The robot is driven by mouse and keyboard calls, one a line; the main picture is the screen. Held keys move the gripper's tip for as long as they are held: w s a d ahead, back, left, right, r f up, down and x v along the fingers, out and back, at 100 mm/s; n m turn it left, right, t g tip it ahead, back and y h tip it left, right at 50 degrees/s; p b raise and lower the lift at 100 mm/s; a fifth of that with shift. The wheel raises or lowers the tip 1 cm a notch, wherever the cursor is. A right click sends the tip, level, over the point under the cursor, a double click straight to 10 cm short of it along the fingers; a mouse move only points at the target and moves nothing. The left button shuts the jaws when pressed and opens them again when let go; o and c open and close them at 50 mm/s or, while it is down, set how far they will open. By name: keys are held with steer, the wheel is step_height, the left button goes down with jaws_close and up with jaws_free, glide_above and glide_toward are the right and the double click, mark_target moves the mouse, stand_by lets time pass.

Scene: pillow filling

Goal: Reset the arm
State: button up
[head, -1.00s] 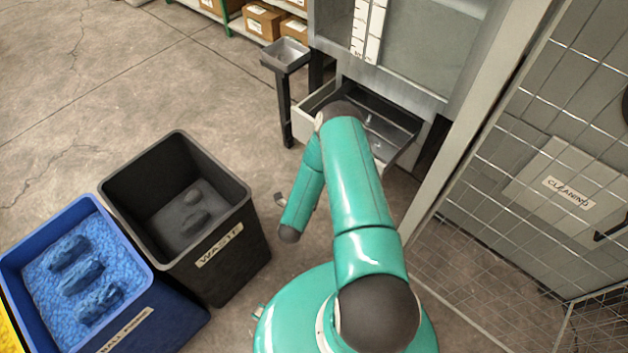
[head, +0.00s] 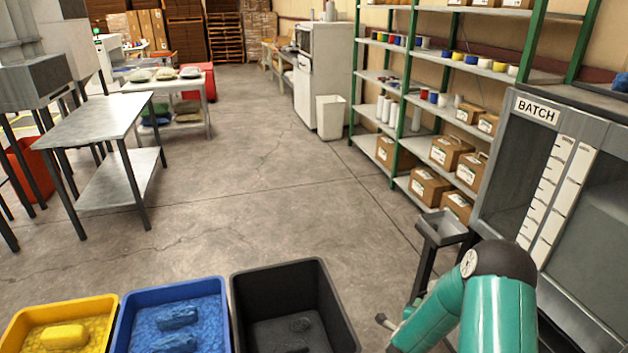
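My teal arm (head: 497,312) shows at the bottom right of the head view. It is folded, with its dark elbow raised and the forearm pointing down and to the left. Only a small grey part of my gripper (head: 383,321) shows beside the forearm. Its fingers are too small and hidden to tell whether they are open or shut, or whether they hold anything. The arm is in front of the grey batch cabinet (head: 537,109) and right of the black bin (head: 336,312).
A blue bin (head: 222,288) and a yellow bin (head: 103,303) stand left of the black bin. A small metal tray stand (head: 446,226) is by the cabinet. Green-framed shelves (head: 400,120) line the right. A steel table (head: 100,120) stands at left. The middle floor is clear.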

steer(key=w+a+r+n+y, duration=0.1)
steer(key=a+r+n+y, duration=0.15)
steer(key=r, duration=0.35)
steer(key=w+a+r+n+y, duration=0.1)
steer(key=a+r+n, duration=0.2)
steer(key=r, duration=0.4)
steer(key=s+a+r+n+g+y, duration=0.1)
steer(key=s+a+r+n, duration=0.2)
steer(key=r, duration=0.3)
steer(key=s+a+r+n+g+y, duration=0.1)
steer(key=s+a+r+n+y, duration=0.2)
steer(key=r, duration=0.4)
steer(key=s+a+r+n+g, duration=0.1)
steer(key=s+r+n, duration=0.2)
steer(key=s, duration=0.6)
steer(key=s+a+r+n+g, duration=0.1)
steer(key=s+r+n, duration=0.3)
steer(key=s, duration=0.6)
steer(key=s+a+r+n+g, duration=0.2)
steer(key=s+r, duration=0.3)
steer(key=s, duration=0.4)
steer(key=shift+s+n+g, duration=0.25)
steer(key=shift+n+g, duration=0.05)
steer(key=shift+n, duration=0.45)
steer(key=shift+d+h, duration=0.1)
steer(key=shift+h, duration=0.15)
